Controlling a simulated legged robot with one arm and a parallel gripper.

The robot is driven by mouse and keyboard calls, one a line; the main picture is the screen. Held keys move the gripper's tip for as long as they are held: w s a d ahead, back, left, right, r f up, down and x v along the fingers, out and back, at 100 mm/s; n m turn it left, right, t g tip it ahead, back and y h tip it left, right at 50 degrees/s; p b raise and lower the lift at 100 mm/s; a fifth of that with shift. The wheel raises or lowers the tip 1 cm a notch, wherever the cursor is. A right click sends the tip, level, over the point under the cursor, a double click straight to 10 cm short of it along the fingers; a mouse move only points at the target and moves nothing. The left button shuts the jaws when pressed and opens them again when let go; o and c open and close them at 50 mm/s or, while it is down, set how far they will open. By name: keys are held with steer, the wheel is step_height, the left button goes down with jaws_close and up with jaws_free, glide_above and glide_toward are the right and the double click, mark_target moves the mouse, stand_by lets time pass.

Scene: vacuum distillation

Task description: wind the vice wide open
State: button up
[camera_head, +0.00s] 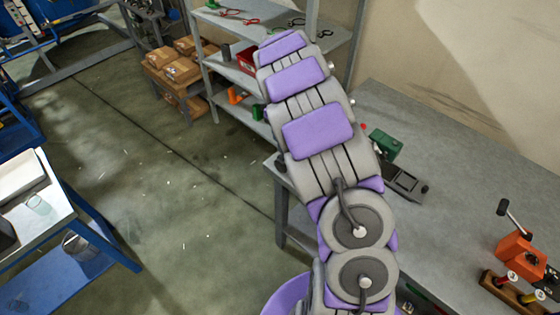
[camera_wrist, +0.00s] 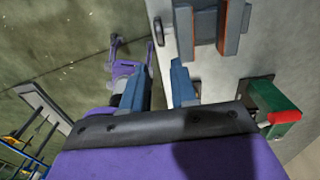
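The vice (camera_wrist: 234,30) shows at the top of the wrist view as grey blocks with orange-brown jaw faces. In the head view the vice seems to be the dark grey piece (camera_head: 404,182) on the bench, partly hidden by my arm. My gripper (camera_wrist: 160,86) has its two blue-grey fingers apart with nothing between them. It is beside the vice's handle end and does not visibly touch it. The head view does not show my gripper.
A green box (camera_head: 383,144) with a red part is close to the vice and to my gripper. An orange device (camera_head: 520,252) with a lever stands on the bench (camera_head: 455,170) at right. The bench edge is near; open floor (camera_head: 190,215) is beyond it.

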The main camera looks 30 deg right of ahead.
mark_target(281, 161)
step_height(281, 161, down, 14)
steer(key=shift+f+b, duration=0.25)
steer(key=shift+b, duration=0.65)
jaws_close()
